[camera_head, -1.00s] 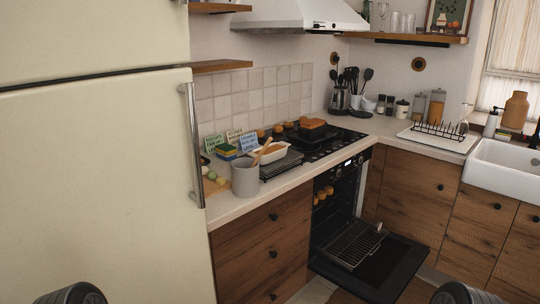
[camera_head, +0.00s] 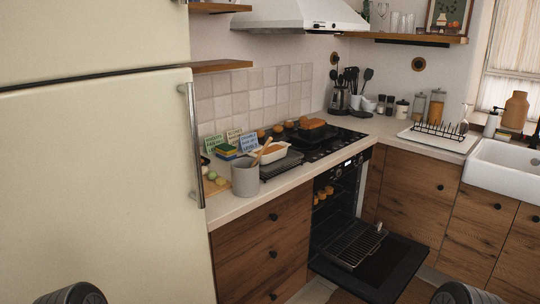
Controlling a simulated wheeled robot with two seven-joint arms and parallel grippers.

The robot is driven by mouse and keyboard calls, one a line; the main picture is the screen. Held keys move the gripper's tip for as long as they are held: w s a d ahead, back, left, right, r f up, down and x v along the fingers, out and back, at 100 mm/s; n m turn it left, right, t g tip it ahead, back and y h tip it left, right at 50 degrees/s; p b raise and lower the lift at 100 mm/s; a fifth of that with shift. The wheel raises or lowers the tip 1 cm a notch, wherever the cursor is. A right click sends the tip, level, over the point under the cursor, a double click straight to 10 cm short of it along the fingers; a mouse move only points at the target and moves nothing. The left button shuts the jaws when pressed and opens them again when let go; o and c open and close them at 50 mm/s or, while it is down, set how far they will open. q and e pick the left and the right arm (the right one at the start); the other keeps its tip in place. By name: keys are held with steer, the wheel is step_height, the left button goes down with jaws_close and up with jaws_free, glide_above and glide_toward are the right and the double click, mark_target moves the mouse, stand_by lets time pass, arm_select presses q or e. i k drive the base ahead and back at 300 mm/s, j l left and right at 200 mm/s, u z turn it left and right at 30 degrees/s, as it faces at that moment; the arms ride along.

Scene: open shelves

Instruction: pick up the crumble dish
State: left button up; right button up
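A white oval dish with an orange-brown filling (camera_head: 277,153), which looks like the crumble dish, sits on the counter left of the hob. It stands behind a grey utensil crock (camera_head: 245,178), whose wooden spoon overlaps its left side. A dark pan with an orange-brown loaf or bake (camera_head: 313,124) is on the hob; I cannot fully rule it out as the dish. Neither of my grippers shows. Only dark rounded parts of my arms show at the bottom left and bottom right edges.
The oven door (camera_head: 378,275) is open and juts low into the floor space, with a wire rack (camera_head: 352,243) pulled out. A large cream fridge (camera_head: 95,180) fills the left. A range hood (camera_head: 300,15) hangs above the hob. The sink (camera_head: 505,175) is at right.

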mark_target(276, 151)
steer(key=i+l, duration=0.35)
steer(key=i+l+u, duration=0.1)
steer(key=i+l, duration=0.2)
steer(key=i+l+u, duration=0.1)
steer(key=i+l, duration=0.2)
steer(key=l, duration=0.2)
steer(key=i+l, duration=0.3)
steer(key=l, duration=0.15)
steer(key=i+l+u, duration=0.1)
steer(key=i+l, duration=0.5)
steer(key=l, duration=0.25)
steer(key=i+l+u, duration=0.1)
steer(key=i+l, duration=0.2)
steer(key=l, duration=0.15)
